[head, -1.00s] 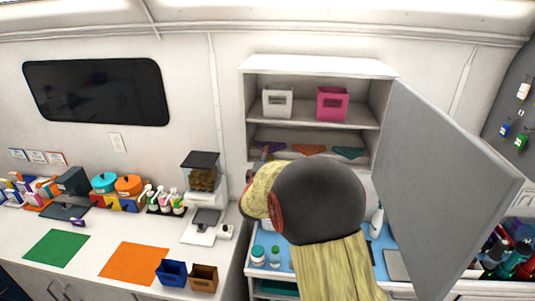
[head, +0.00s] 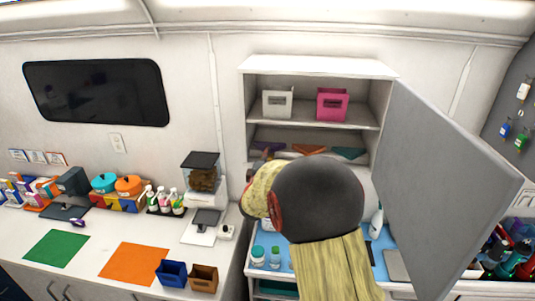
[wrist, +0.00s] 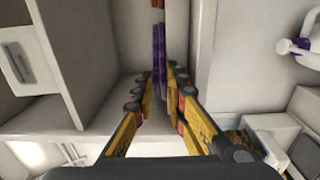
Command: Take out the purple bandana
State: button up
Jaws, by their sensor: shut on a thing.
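The purple bandana (head: 269,147) lies at the left end of the lower shelf in the open wall cabinet. In the wrist view the bandana (wrist: 159,58) is a narrow purple strip between the fingertips. My gripper (wrist: 160,84) is shut on it, with yellow fingers on both sides. In the head view my own arm hides most of the gripper.
An orange bandana (head: 308,149) and a teal bandana (head: 348,153) lie to the right on the same shelf. A white bin (head: 277,104) and a pink bin (head: 332,104) stand above. The grey cabinet door (head: 440,190) stands open on the right.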

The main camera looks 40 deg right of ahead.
grip_shut()
jog(key=shift+r, duration=0.1)
notch_tip(320, 180, up, 3)
jog(key=shift+f+p, duration=0.2)
jog(key=shift+p, duration=0.9)
jog(key=shift+f, duration=0.1)
jog(key=s+a+r+p, duration=0.5)
jog(key=s+a+p, duration=0.1)
jog(key=s+a, duration=0.3)
jog(key=shift+a, duration=0.85)
